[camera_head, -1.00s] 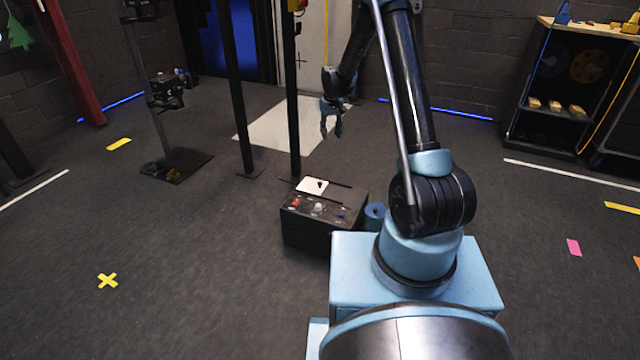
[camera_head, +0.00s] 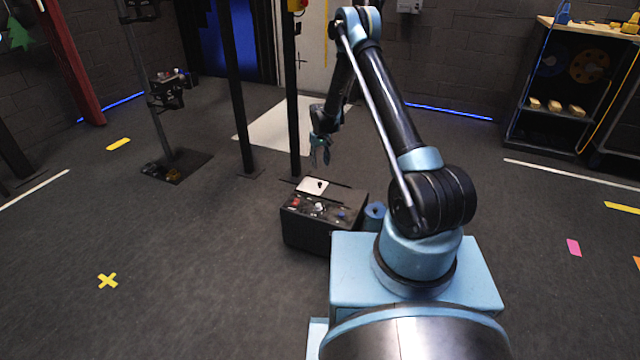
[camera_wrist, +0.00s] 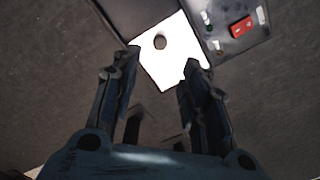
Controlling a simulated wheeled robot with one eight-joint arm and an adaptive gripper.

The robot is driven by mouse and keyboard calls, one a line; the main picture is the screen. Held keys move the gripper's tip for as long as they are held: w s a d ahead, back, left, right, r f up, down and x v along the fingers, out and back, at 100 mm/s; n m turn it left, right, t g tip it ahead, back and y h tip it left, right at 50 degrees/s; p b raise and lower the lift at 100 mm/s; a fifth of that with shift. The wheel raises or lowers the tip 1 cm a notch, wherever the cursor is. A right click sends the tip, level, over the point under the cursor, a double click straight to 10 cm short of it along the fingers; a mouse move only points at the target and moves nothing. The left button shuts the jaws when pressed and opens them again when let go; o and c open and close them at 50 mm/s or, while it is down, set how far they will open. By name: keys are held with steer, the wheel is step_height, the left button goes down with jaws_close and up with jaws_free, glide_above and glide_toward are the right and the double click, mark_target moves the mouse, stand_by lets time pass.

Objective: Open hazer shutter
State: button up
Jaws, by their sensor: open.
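The hazer appears to be the black box (camera_head: 308,236) on the floor left of my base. Its top bears a white plate with a dark knob (camera_head: 313,186), probably the shutter. A red switch (camera_head: 296,203) and other small controls sit along its front. My gripper (camera_head: 320,160) is open and empty, above and just behind the box, pointing down. In the wrist view, the white plate (camera_wrist: 172,62) with its dark round knob (camera_wrist: 160,42) lies beyond and between my open fingertips (camera_wrist: 163,58). The red switch (camera_wrist: 241,27) is at the upper right there.
A blue cylinder (camera_head: 374,214) stands between the box and my base. Black posts (camera_head: 293,110) rise behind the box. A stand (camera_head: 170,130) is farther left.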

mark_target(320, 183)
step_height(320, 183, down, 12)
steer(key=shift+f, duration=0.15)
stand_by(0.4)
jaws_close()
